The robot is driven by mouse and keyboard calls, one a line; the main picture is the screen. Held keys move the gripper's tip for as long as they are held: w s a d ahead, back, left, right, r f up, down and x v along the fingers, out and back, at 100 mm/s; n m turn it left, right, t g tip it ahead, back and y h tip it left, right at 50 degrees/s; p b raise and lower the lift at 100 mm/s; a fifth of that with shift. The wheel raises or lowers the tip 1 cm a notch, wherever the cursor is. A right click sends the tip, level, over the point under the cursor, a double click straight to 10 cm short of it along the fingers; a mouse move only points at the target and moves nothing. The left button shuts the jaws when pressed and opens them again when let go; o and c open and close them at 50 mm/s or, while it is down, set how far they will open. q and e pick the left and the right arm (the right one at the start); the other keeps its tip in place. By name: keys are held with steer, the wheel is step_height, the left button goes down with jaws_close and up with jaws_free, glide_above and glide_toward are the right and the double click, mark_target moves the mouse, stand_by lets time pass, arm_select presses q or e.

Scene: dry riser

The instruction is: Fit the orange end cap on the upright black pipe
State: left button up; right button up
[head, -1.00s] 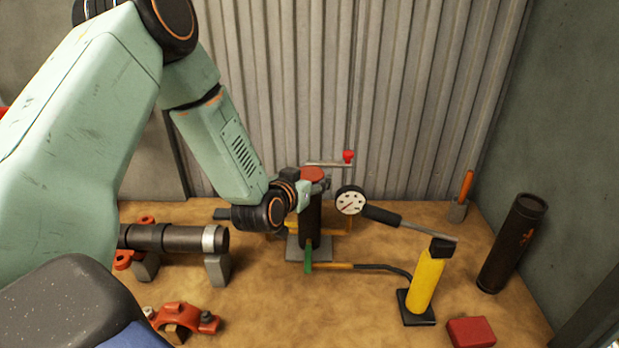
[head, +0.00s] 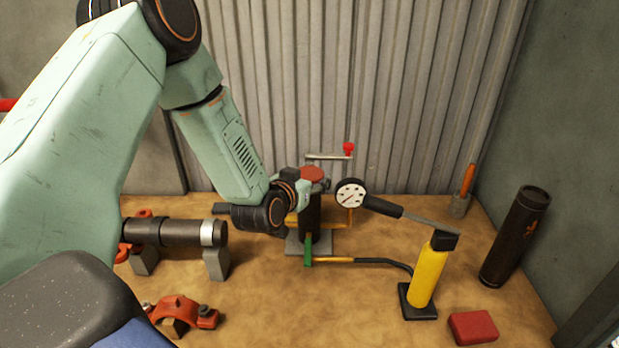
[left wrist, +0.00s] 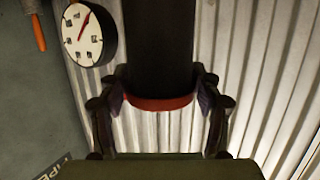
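The orange end cap (head: 313,174) shows reddish at the top of the upright black pipe (head: 309,215) in the head view. In the left wrist view the cap (left wrist: 160,104) is a thin reddish band at the end of the dark pipe (left wrist: 160,45), with no gap visible between them. My left gripper (left wrist: 160,90) has one finger on each side of the cap, against its edges. In the head view my left gripper (head: 309,184) is at the pipe's top, its fingers small and partly hidden. My right gripper is not in view.
A dial gauge (head: 350,194) is close right of the pipe. A yellow cylinder (head: 427,278), a red block (head: 473,327) and a leaning dark pipe (head: 515,236) stand further right. A horizontal pipe (head: 175,232) and an orange clamp (head: 183,312) are at left. The front middle floor is clear.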

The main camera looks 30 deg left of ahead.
arm_select(q)
steer(key=o, duration=0.4)
steer(key=shift+r, duration=0.1)
steer(key=shift+s, duration=0.1)
steer(key=shift+v, duration=6)
steer(key=shift+x, duration=6.05)
